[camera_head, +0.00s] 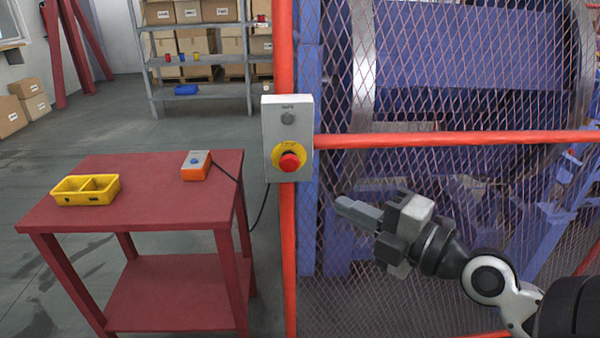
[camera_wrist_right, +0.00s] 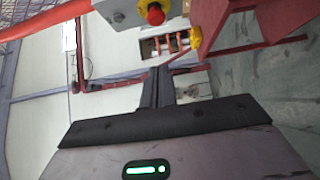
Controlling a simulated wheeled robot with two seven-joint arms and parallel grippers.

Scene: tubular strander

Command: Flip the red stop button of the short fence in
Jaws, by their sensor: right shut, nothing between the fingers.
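The red stop button (camera_head: 289,162) sits on a yellow ring on the lower part of a grey control box (camera_head: 277,113). The box is fixed to the orange post of the mesh fence (camera_head: 430,190). A grey round knob shows above the button. My right gripper (camera_head: 341,204) is shut and empty, below and to the right of the button, apart from it. In the right wrist view the red button (camera_wrist_right: 154,13) shows at the top, with the shut fingers (camera_wrist_right: 157,72) pointing up below it. My left gripper is not in view.
A red table (camera_head: 140,215) stands left of the post. It carries a yellow tray (camera_head: 110,196) and an orange-grey box (camera_head: 196,170) with a blue button and a cable. An orange rail (camera_head: 450,139) crosses the fence. Behind it is blue machinery. Shelves (camera_head: 205,90) stand at the back.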

